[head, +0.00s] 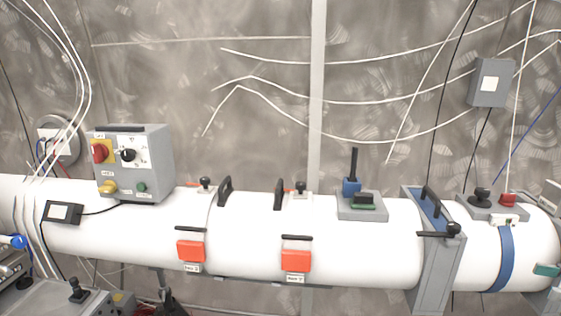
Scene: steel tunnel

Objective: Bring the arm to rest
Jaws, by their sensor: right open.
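My right gripper (167,297) shows only in part, as a small dark shape at the bottom edge of the head view, left of centre. It is below the white tube (350,245) and looks apart from it. It is open, and I see nothing held in it. Most of my right arm is out of the picture. My left gripper is not in view.
A grey control box (150,165) with knobs stands on the tube. A cluttered surface (50,300) lies bottom left.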

